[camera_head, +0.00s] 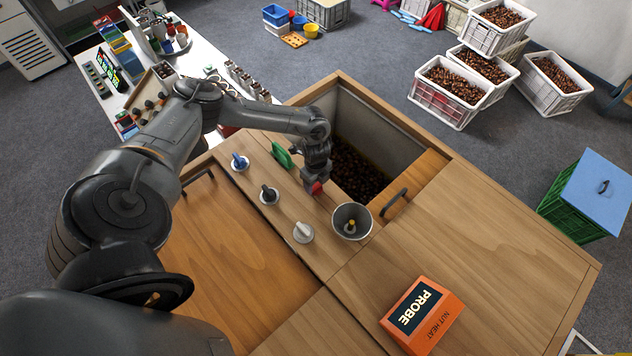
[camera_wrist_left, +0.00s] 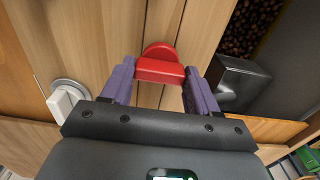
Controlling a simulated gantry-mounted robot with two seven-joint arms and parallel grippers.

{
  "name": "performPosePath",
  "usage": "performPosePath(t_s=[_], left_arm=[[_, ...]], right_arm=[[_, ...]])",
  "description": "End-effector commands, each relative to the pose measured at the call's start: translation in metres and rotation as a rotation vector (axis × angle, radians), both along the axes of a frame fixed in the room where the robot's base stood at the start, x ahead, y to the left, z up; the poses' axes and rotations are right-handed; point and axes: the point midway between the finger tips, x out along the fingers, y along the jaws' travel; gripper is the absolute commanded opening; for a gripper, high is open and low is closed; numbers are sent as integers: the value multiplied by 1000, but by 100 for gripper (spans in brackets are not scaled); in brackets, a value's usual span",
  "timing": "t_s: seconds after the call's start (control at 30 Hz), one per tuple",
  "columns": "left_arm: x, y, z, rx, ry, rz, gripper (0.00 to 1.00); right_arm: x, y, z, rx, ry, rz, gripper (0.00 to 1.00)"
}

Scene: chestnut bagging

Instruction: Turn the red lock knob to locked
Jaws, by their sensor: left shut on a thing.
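The red lock knob (camera_wrist_left: 160,70) stands on the wooden top of the cabinet, beside the open bin of chestnuts (camera_head: 352,168). In the head view only a small red part of the knob (camera_head: 317,187) shows under my left gripper. My left gripper (camera_head: 315,180) reaches down over it from above. In the left wrist view the purple fingers of my left gripper (camera_wrist_left: 160,78) stand on both sides of the knob's red bar and are shut on it. The knob's lower base is partly hidden by its bar. My right gripper is not in view.
Blue (camera_head: 240,162), black (camera_head: 268,194) and white (camera_head: 303,232) knobs and a green handle (camera_head: 281,155) stand nearby on the wooden strip. A metal cup (camera_head: 352,221) is close to the right. An orange probe box (camera_head: 421,316) lies on the wooden top at front right.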

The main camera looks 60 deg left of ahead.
Motion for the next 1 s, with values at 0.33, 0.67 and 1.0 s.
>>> performPosePath(t_s=[0.33, 0.67, 1.0], left_arm=[[0, 0, -1, -1, 1, -115, 29], [0, 0, -1, -1, 0, -394, 29], [0, -1, -2, -1, -1, -718, 29]], right_arm=[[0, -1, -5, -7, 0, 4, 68], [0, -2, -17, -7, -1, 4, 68], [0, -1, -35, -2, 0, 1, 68]])
